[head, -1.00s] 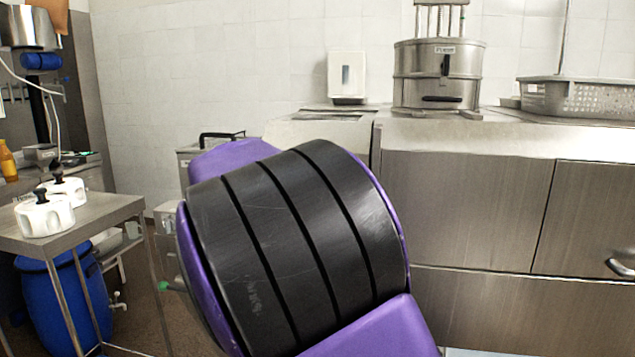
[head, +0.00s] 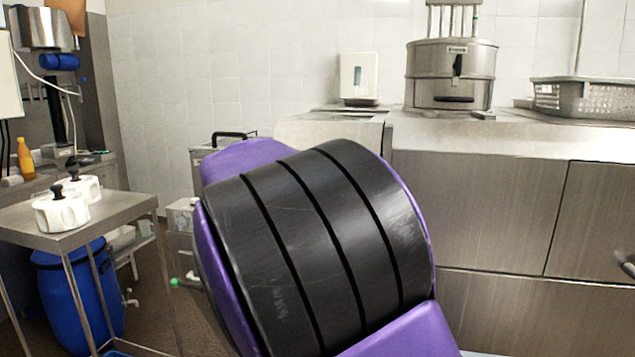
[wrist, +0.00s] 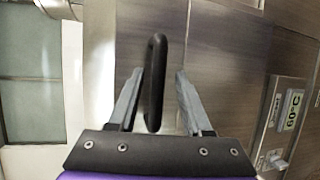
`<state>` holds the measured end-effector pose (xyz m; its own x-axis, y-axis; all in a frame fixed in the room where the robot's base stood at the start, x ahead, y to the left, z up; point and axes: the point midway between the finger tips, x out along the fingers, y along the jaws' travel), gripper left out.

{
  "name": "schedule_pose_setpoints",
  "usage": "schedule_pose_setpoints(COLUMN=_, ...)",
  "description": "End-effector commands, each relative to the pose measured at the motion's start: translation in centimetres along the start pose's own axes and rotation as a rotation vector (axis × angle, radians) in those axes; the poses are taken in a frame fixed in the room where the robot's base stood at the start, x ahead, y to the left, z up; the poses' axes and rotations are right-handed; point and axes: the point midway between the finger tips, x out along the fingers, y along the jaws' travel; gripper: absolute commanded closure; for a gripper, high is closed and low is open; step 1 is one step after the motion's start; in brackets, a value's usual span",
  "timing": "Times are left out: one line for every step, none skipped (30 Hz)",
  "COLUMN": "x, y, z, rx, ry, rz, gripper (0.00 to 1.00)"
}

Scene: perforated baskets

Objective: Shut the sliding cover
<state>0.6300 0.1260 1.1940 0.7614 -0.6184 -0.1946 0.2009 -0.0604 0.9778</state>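In the wrist view my gripper (wrist: 160,74) is open, with one grey finger on each side of a black bar handle (wrist: 155,85). The handle stands between the fingers with a gap visible on both sides, the right gap wider. It is in front of a brownish metal panel (wrist: 215,50). I cannot tell for certain whether this panel is the sliding cover. In the head view my purple and black arm fills the middle, and my gripper is not visible there. A dark handle (head: 626,263) shows at the right edge of the head view, on the steel cabinet front (head: 600,215).
A steel counter (head: 540,137) bears a round steel machine (head: 450,77) and a grey perforated basket (head: 585,98). At left, a steel table (head: 105,212) holds white pots (head: 62,212), above a blue barrel (head: 85,300). A small display (wrist: 292,110) shows at right in the wrist view.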

Motion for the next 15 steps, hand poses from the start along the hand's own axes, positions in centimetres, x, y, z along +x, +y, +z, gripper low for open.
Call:
schedule_pose_setpoints(x=0.0, y=0.1, z=0.0, rx=0.000, ry=0.000, rz=0.001, gripper=0.50)
schedule_pose_setpoints(x=0.0, y=0.1, z=0.0, rx=0.000, ry=0.000, rz=0.001, gripper=0.50)
schedule_pose_setpoints(x=0.0, y=0.1, z=0.0, rx=0.001, ry=0.000, rz=0.001, gripper=0.50)
schedule_pose_setpoints(x=0.0, y=0.1, z=0.0, rx=0.001, ry=0.001, rz=0.001, gripper=0.50)
schedule_pose_setpoints(x=-0.1, y=0.1, z=0.0, rx=0.001, ry=0.001, rz=0.001, gripper=0.50)
schedule_pose_setpoints(x=-0.2, y=0.1, z=0.0, rx=0.001, ry=0.002, rz=0.001, gripper=0.50)
schedule_pose_setpoints(x=-0.5, y=0.1, z=-0.1, rx=0.001, ry=0.002, rz=0.001, gripper=0.50)
schedule_pose_setpoints(x=-0.7, y=0.1, z=-0.1, rx=0.001, ry=0.002, rz=0.001, gripper=0.50)
schedule_pose_setpoints(x=-1.2, y=0.1, z=-0.1, rx=0.002, ry=0.003, rz=0.001, gripper=0.50)
schedule_pose_setpoints(x=-1.7, y=0.1, z=-0.1, rx=0.002, ry=0.004, rz=0.001, gripper=0.50)
schedule_pose_setpoints(x=-2.2, y=0.2, z=-0.1, rx=0.002, ry=0.005, rz=0.001, gripper=0.50)
schedule_pose_setpoints(x=-3.0, y=0.1, z=-0.1, rx=0.002, ry=0.005, rz=0.001, gripper=0.50)
schedule_pose_setpoints(x=-3.7, y=0.1, z=-0.1, rx=0.002, ry=0.006, rz=0.001, gripper=0.50)
schedule_pose_setpoints(x=-4.4, y=0.2, z=-0.1, rx=0.002, ry=0.006, rz=0.001, gripper=0.50)
schedule_pose_setpoints(x=-5.4, y=0.2, z=-0.1, rx=0.002, ry=0.007, rz=0.001, gripper=0.50)
